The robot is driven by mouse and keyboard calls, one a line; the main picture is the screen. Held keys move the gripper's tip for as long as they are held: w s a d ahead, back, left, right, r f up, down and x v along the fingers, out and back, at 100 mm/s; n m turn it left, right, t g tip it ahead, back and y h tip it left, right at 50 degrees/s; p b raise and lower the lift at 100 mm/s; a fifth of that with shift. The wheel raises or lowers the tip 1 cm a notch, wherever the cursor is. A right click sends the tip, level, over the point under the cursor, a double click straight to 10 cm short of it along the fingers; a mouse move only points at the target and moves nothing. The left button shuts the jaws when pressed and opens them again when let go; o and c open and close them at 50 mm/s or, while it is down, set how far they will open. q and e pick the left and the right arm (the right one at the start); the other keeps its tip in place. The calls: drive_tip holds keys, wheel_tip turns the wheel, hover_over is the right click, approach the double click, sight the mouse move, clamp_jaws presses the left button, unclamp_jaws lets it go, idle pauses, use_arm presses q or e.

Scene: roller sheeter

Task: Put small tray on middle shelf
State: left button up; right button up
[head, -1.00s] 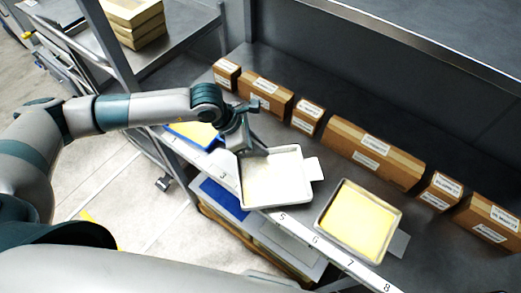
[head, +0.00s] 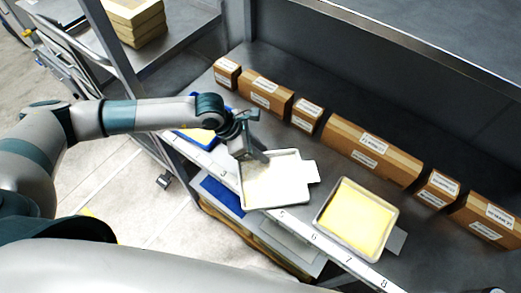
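A small pale tray (head: 276,182) with a cream bottom lies over the numbered front edge of the shelf (head: 315,141), around marks 3 to 5. My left gripper (head: 256,158) is at the tray's upper left corner, with a finger over its rim. The fingertips are too small and covered to tell whether they are shut on it. Only the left arm can be made out clearly; my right gripper is not in view.
A tray with yellow contents (head: 357,218) lies to the right near marks 6 and 7. A blue-edged tray (head: 203,132) is left, behind my gripper. Several cardboard boxes (head: 372,152) line the back. A lower shelf holds a blue item (head: 222,195).

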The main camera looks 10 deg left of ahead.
use_arm(q)
drive_tip(key=shift+r, duration=0.15)
drive_tip(key=shift+a+r, duration=0.2)
drive_tip(key=b+v, duration=0.4)
drive_tip(key=v, duration=0.7)
drive_tip(key=shift+r, duration=0.2)
drive_tip(key=shift+o, duration=0.3)
drive_tip(key=shift+s, duration=0.1)
